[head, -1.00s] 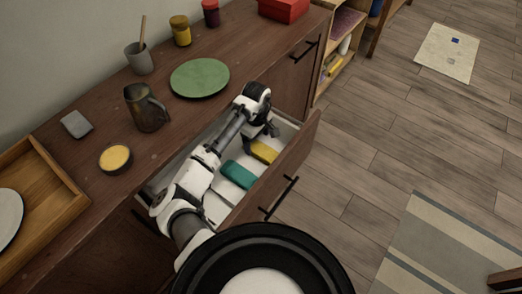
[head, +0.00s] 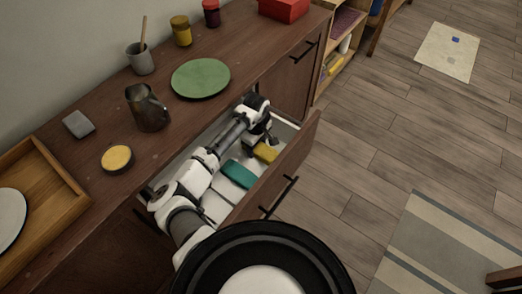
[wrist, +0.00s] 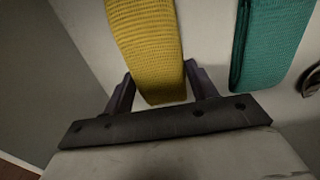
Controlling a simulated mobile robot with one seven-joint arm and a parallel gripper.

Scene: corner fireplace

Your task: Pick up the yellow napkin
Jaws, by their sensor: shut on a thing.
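The yellow napkin (head: 266,152) is a folded, textured cloth in the open drawer (head: 292,163). In the wrist view the yellow napkin (wrist: 148,45) runs down between the two fingers of my gripper (wrist: 160,92). My gripper (head: 265,142) is low inside the drawer in the head view, shut on the near end of the napkin. I cannot tell whether the napkin is lifted off the drawer floor.
A teal folded cloth (head: 238,174) lies beside the napkin, also visible in the wrist view (wrist: 268,40). The drawer walls stand close around. On the counter are a green plate (head: 200,78), a dark jug (head: 147,108) and a grey cup (head: 139,58).

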